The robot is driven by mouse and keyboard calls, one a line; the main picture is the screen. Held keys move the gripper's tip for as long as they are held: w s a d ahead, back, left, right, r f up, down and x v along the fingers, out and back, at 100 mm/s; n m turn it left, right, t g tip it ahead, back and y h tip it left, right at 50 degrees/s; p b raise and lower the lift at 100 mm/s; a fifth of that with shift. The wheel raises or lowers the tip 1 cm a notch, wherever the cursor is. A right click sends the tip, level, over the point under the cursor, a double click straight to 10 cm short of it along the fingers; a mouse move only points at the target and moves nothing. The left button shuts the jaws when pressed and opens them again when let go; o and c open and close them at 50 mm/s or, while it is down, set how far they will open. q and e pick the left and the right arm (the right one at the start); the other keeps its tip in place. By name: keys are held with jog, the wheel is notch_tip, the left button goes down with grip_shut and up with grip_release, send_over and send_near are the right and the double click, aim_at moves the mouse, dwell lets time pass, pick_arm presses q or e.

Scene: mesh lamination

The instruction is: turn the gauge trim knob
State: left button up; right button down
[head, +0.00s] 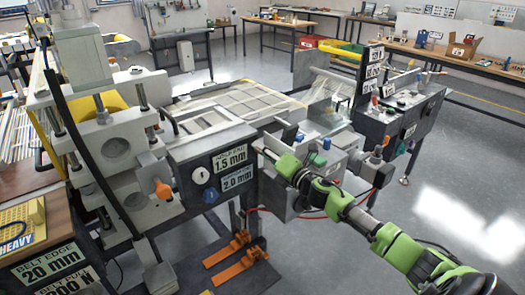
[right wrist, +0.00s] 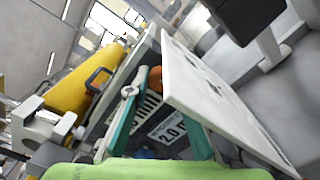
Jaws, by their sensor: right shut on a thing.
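The dark gauge panel (head: 241,143) stands at the middle of the head view, with signs reading 1.5 mm and 2.0 mm. On its face are a white dial (head: 201,176) and a blue knob (head: 210,196). An orange knob (head: 163,191) is to their left; an orange round part (right wrist: 155,79) also shows in the right wrist view. I cannot tell which is the trim knob. My right gripper (head: 268,154) is at the panel's right end, apart from the blue knob. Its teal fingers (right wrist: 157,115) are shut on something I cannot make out. My left gripper is not in view.
A pale plate (right wrist: 215,95) runs close beside the right fingers in the wrist view. The roller press (head: 115,150) is left of the panel and the mesh bed (head: 235,105) behind it. A control console (head: 400,110) is at the right. Open floor (head: 465,180) is at far right.

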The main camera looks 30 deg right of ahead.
jog(key=shift+m, duration=0.3)
jog(key=shift+f+m+p, duration=0.1)
jog(key=shift+m+p, duration=2.7)
jog(key=shift+m, duration=4.1)
jog(key=c, duration=1.8)
grip_release()
jog(key=shift+s, duration=0.1)
